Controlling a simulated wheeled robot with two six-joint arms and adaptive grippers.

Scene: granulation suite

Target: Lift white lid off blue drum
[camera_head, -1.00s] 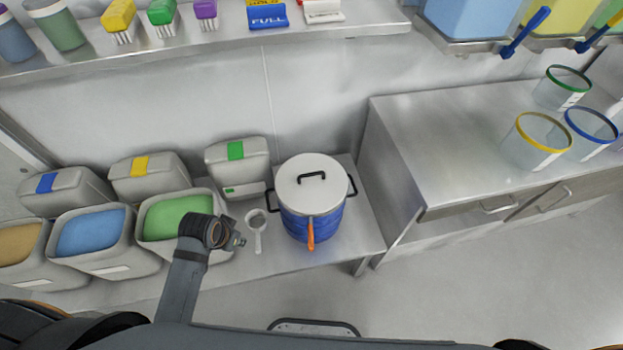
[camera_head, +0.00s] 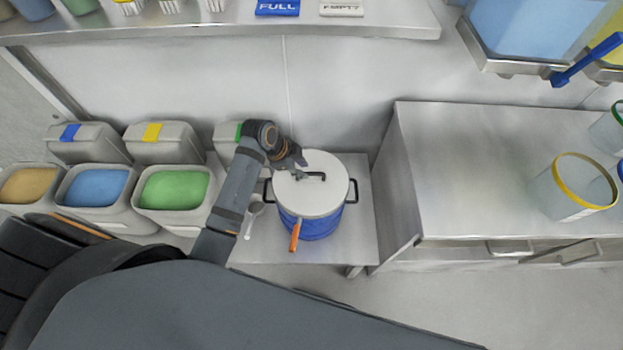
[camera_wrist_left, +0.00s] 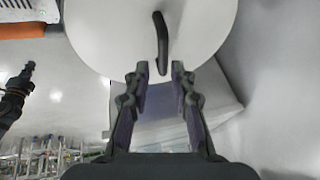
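The blue drum (camera_head: 318,228) stands upright on the low steel bench, with black handles at its sides. Its white lid (camera_head: 322,199) sits on top, with a black bar handle (camera_head: 315,176) in the middle. My left gripper (camera_head: 297,165) is over the lid's back left part, close to the bar handle. In the left wrist view the gripper (camera_wrist_left: 158,70) is open, and the black handle (camera_wrist_left: 161,42) lies just ahead of the fingertips, in line with the gap. The white lid fills the top of that view.
Lidded bins and open bins, including one of green powder (camera_head: 174,188), stand left of the drum. A scoop (camera_head: 252,217) lies beside it. An orange handle (camera_head: 295,235) juts from the drum's front. A taller steel counter (camera_head: 470,170) is at right, with free space.

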